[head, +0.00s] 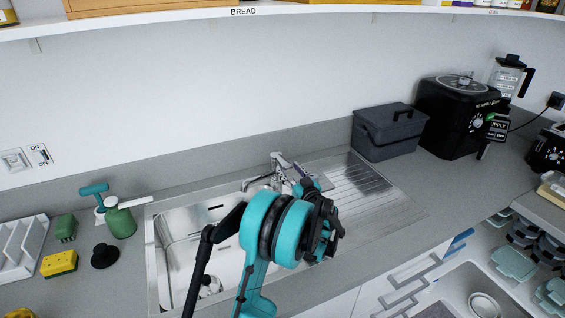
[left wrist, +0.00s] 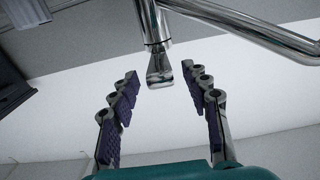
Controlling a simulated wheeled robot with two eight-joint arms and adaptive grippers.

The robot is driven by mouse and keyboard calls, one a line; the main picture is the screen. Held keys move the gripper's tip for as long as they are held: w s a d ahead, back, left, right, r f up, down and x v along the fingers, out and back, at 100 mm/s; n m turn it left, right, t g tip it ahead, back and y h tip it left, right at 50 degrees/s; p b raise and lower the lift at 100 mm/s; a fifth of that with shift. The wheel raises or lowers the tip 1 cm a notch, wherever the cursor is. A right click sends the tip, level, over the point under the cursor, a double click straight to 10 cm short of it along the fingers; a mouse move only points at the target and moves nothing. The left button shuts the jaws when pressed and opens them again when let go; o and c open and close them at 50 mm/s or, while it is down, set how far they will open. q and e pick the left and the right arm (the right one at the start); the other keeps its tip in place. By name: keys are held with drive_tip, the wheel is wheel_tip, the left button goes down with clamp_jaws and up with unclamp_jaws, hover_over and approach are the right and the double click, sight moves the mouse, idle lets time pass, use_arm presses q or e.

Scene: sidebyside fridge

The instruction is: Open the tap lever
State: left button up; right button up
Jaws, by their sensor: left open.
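The chrome tap (head: 277,164) stands at the back edge of the sink. Its lower part is partly hidden behind my left gripper and wrist. My left gripper (head: 312,186) is beside the tap, and its fingers are hard to make out in the head view. In the left wrist view my left gripper (left wrist: 160,74) is open, with dark ridged fingers apart. The flat end of the tap lever (left wrist: 160,68) shows between the fingertips, with a gap on each side. A chrome pipe of the tap (left wrist: 255,28) runs off to the right. My right gripper is not in view.
The steel sink (head: 178,225) lies below my arm, with a ribbed drainboard (head: 365,185) to its right. A grey box (head: 388,132) and a black appliance (head: 455,115) stand further right. A green bottle (head: 120,221) and a yellow sponge (head: 59,264) are left of the sink.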

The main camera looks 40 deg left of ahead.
sight(278, 155)
use_arm(q)
drive_tip(key=b+x, duration=0.1)
drive_tip(key=x, duration=0.5)
drive_tip(key=shift+w+a, duration=0.1)
drive_tip(key=shift+a, duration=0.05)
clamp_jaws()
